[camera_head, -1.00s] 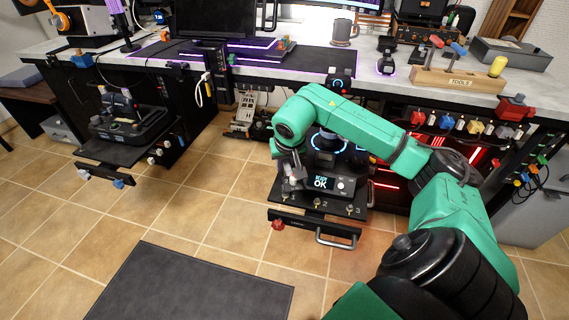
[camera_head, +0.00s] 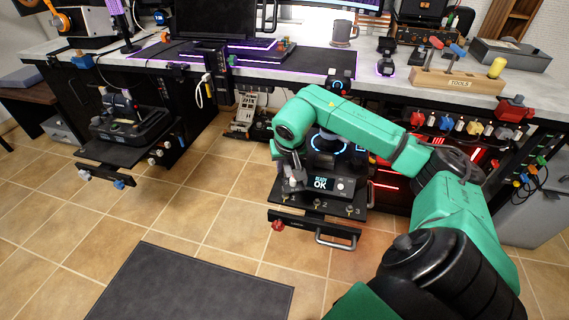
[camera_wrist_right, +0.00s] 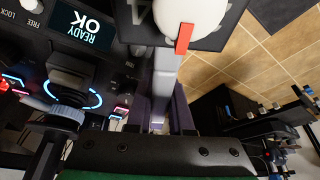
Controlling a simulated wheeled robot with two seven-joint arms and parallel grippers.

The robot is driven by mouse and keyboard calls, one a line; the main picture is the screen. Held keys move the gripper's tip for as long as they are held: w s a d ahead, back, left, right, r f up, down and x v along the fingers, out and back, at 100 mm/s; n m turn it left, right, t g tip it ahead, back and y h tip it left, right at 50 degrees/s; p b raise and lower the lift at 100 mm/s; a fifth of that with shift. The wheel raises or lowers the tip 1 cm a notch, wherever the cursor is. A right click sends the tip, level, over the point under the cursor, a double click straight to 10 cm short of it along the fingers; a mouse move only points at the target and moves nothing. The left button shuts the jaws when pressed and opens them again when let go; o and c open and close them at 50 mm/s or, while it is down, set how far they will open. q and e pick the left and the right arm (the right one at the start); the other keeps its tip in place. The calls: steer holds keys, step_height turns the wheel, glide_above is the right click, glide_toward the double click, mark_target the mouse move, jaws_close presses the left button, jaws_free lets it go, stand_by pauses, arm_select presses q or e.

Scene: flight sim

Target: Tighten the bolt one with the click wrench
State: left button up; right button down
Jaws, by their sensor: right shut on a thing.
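My right gripper (camera_head: 292,183) is at the left front of the black bolt panel, beside the small screen that reads READY OK (camera_head: 320,184). In the right wrist view the gripper (camera_wrist_right: 158,112) has its two fingers shut on the grey shaft of the click wrench (camera_wrist_right: 165,72). The wrench has a rounded white part with a red mark at the top of that view. Brass bolts numbered 2 (camera_head: 318,204) and 3 (camera_head: 350,210) stand along the panel's front. Bolt one is near the gripper at the left end; its contact with the wrench cannot be made out. My left gripper is out of view.
A pull-out shelf with a red knob (camera_head: 278,225) and metal handle (camera_head: 337,240) carries the panel. A blue-lit ring (camera_head: 328,141) stands behind it. A wooden tool block (camera_head: 458,80) is on the bench. The tiled floor in front is open, with a dark mat (camera_head: 190,285).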

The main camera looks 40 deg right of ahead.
steer(key=shift+r, duration=0.1)
steer(key=shift+f+b, duration=0.5)
steer(key=shift+f, duration=0.45)
stand_by(0.5)
steer(key=shift+r+m+p, duration=0.1)
steer(key=shift+m+p, duration=0.4)
steer(key=shift+m, duration=0.2)
steer(key=shift+d+h, duration=0.1)
steer(key=shift+h, duration=0.2)
